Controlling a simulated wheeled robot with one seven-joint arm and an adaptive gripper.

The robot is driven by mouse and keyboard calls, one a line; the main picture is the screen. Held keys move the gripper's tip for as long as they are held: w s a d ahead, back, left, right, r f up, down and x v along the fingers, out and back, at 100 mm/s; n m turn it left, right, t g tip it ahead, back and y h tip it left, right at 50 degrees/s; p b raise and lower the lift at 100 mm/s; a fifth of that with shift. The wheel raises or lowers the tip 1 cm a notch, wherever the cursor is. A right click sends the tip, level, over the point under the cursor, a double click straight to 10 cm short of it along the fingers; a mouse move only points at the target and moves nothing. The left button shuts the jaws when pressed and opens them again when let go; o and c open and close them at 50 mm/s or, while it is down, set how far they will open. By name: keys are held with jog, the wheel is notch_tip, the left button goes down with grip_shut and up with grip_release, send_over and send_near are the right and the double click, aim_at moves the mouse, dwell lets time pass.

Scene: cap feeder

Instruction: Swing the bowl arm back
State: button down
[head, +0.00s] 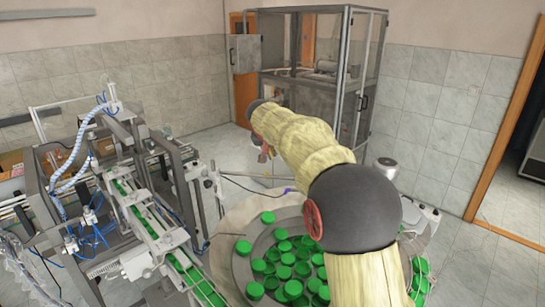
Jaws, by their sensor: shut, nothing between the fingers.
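The feeder bowl (238,268) is a round grey metal bowl at the lower middle, holding many green caps (285,257). My arm crosses in front of its right side and hides part of it. I cannot make out the bowl arm for certain. A small purple piece (289,190) shows at the bowl's far edge, by a thin black cable. My gripper (264,153) shows only as a small dark and red part below the far end of my arm, beyond the bowl. It is shut and empty, apart from the caps.
A capping machine with a conveyor (160,232) carrying green caps stands at the left, close to the bowl. A glass-walled metal cabinet (315,85) stands behind. A silver cylinder (386,169) is right of my arm. Tiled floor at the right is clear up to the doorway.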

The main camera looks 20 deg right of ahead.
notch_tip(320, 180, down, 8)
jog(key=w+d+p, duration=0.1)
jog(key=w+p, duration=0.1)
jog(key=p, duration=0.2)
jog(key=shift+w+d, duration=0.15)
dwell(0.3)
